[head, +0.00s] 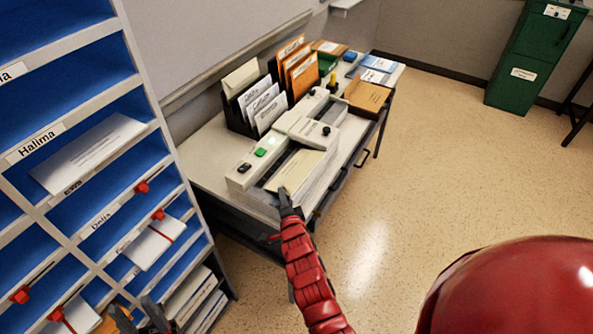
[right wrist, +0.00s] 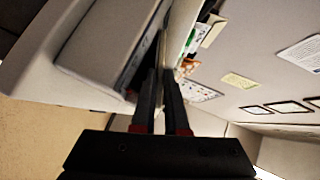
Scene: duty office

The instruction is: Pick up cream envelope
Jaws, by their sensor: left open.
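A cream envelope (head: 296,170) lies flat in the tray of the pale desk machine (head: 325,160) on the table. My right gripper (head: 284,192) is at the near edge of this envelope. In the right wrist view its two fingers (right wrist: 161,75) are close together beside the machine's grey side. I cannot tell whether anything thin is between them. Another cream envelope (head: 240,77) stands at the left end of the black rack. My left gripper (head: 138,309) is open at the bottom left, in front of the pigeonhole shelf.
The blue-lined pigeonhole shelf (head: 85,105) with labels, red tags and white envelopes fills the left. The black rack (head: 232,116) holds white and orange envelopes behind the machine. A brown box (head: 368,95) sits at the table's right edge. The floor (head: 440,160) to the right is clear.

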